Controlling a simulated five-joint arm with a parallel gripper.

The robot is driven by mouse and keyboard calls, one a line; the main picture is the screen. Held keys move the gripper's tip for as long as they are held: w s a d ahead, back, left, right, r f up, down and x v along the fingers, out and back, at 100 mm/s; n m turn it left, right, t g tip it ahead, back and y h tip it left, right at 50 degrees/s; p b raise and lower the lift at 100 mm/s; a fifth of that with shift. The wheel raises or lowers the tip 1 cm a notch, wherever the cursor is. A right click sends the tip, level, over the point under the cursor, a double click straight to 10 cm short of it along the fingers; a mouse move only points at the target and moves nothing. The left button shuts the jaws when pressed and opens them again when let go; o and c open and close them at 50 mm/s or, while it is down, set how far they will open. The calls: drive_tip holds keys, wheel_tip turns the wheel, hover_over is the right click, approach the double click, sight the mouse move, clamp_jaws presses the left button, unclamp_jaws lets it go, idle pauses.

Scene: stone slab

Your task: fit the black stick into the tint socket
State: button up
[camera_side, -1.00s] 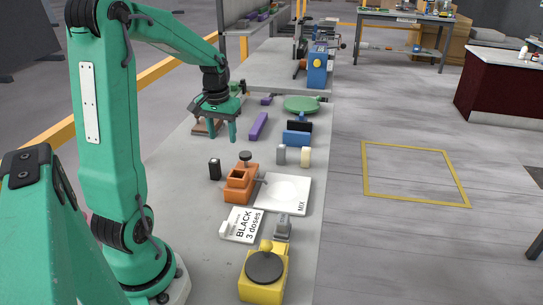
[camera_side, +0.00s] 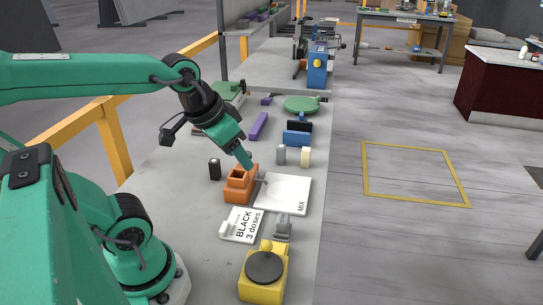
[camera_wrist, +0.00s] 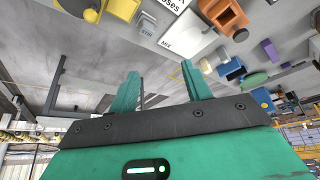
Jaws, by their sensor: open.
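A small black stick (camera_side: 214,169) stands upright on the slab, left of the orange block. The orange block (camera_side: 240,186) has a square opening in its top; I take it for the tint socket. It also shows at the top of the wrist view (camera_wrist: 226,14). My gripper (camera_side: 247,162) is tilted, its tips over the back of the orange block in the side view; I cannot tell whether they touch.
A white MIX plate (camera_side: 283,194) lies right of the orange block. A BLACK 3 doses card (camera_side: 243,226) and a yellow device (camera_side: 262,276) are nearer. Grey and cream cylinders (camera_side: 306,157), a blue block (camera_side: 298,135) and a purple bar (camera_side: 258,126) stand farther back.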

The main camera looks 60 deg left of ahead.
drive_tip(key=shift+o, duration=0.2)
drive_tip(key=shift+s+d+m, duration=0.3)
drive_tip(key=shift+s+d, duration=0.4)
drive_tip(key=shift+d, duration=0.1)
drive_tip(key=shift+o, duration=0.2)
drive_tip(key=shift+a, duration=0.1)
drive_tip(key=n+g, duration=0.5)
drive_tip(key=n, duration=0.4)
hover_over(214, 161)
drive_tip(key=f, duration=1.2)
drive_tip(key=shift+w+d+f, duration=0.1)
drive_tip(key=shift+d+f, duration=0.2)
drive_tip(key=shift+f, duration=0.1)
drive_tip(key=shift+a+f, duration=0.25)
drive_tip(key=shift+a, duration=0.1)
drive_tip(key=shift+f, duration=1.3)
